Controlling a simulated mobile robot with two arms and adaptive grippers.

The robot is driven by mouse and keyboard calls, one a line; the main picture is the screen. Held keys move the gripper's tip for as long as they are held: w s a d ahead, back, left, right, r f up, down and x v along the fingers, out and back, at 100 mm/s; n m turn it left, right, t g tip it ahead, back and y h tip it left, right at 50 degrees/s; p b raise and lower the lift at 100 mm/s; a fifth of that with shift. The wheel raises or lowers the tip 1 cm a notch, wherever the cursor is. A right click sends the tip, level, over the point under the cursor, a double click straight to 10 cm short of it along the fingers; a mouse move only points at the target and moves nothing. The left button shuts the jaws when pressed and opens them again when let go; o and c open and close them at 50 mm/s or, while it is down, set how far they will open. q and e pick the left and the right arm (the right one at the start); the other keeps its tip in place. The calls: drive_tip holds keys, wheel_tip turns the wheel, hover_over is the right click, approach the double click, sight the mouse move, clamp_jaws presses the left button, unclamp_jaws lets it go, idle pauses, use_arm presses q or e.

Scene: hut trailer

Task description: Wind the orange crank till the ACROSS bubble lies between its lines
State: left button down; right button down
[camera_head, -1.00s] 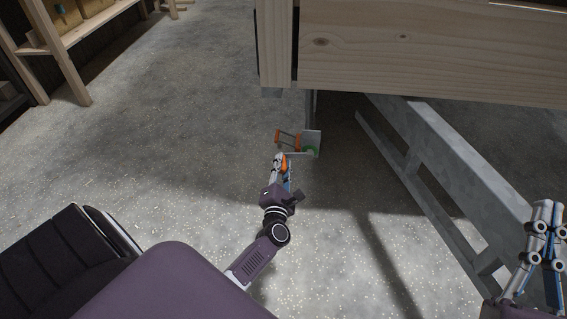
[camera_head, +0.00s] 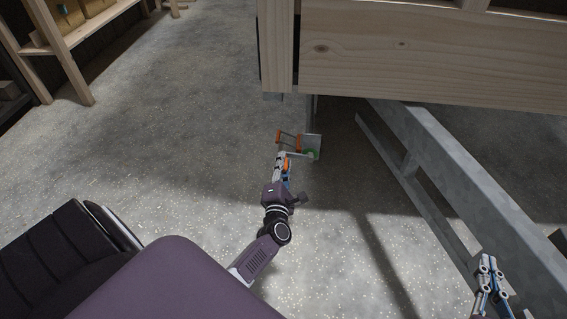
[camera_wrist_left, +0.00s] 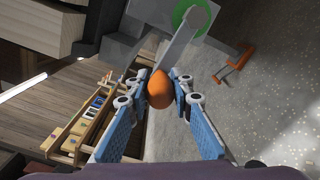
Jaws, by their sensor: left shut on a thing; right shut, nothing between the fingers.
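The crank's orange knob (camera_wrist_left: 158,88) is between the fingers of my left gripper (camera_wrist_left: 160,94), which is shut on it. A grey crank arm (camera_wrist_left: 180,42) runs from the knob up to a green hub (camera_wrist_left: 190,14) at the top of the left wrist view. In the head view my left gripper (camera_head: 284,162) is low under the trailer's corner, just below the green hub (camera_head: 312,155). My right gripper (camera_head: 488,275) is shut and empty at the lower right. I cannot make out the ACROSS bubble or its lines in either view.
An orange bracket (camera_head: 288,138) stands by a grey plate (camera_head: 311,142) near the crank. The wooden trailer body (camera_head: 430,55) overhangs from above. A grey metal beam (camera_head: 450,170) slopes down to the right. The floor left of my left arm is open, with wooden shelving (camera_head: 75,40) beyond.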

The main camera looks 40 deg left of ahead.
use_arm(q)
drive_tip(key=shift+d, duration=0.1)
drive_tip(key=c, duration=1.7)
unclamp_jaws()
drive_tip(key=shift+s, duration=0.1)
drive_tip(key=v, duration=1.1)
drive_tip(key=shift+s+d, duration=0.2)
drive_tip(key=shift+s, duration=0.15)
